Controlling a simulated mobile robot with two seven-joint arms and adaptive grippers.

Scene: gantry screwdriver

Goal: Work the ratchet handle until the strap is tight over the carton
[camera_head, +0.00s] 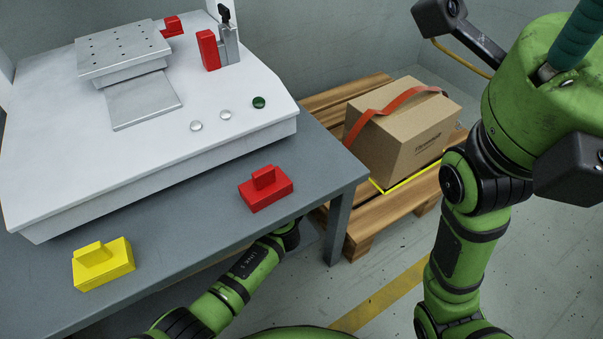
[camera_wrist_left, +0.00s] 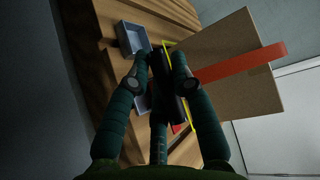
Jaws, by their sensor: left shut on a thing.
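A brown carton (camera_head: 405,132) stands on a wooden pallet. An orange-red strap (camera_head: 392,103) runs over its top and looks bowed above it toward the far right. In the left wrist view the strap (camera_wrist_left: 235,72) crosses in front of the carton (camera_wrist_left: 238,98) and projects past its edge. My left gripper (camera_wrist_left: 172,75) is shut on a black piece, seemingly the ratchet handle (camera_wrist_left: 180,104), beside the carton's lower edge. In the head view the table hides this gripper and the ratchet. Of my right gripper, only what seems a teal finger (camera_head: 578,38) shows, top right.
The grey table (camera_head: 205,253) stands left of the pallet (camera_head: 392,222). It carries a white machine (camera_head: 190,150), a red block (camera_head: 266,190) and a yellow block (camera_head: 103,264). A yellow outline (camera_head: 410,177) borders the carton. A small grey open box (camera_wrist_left: 132,38) is near my left fingers.

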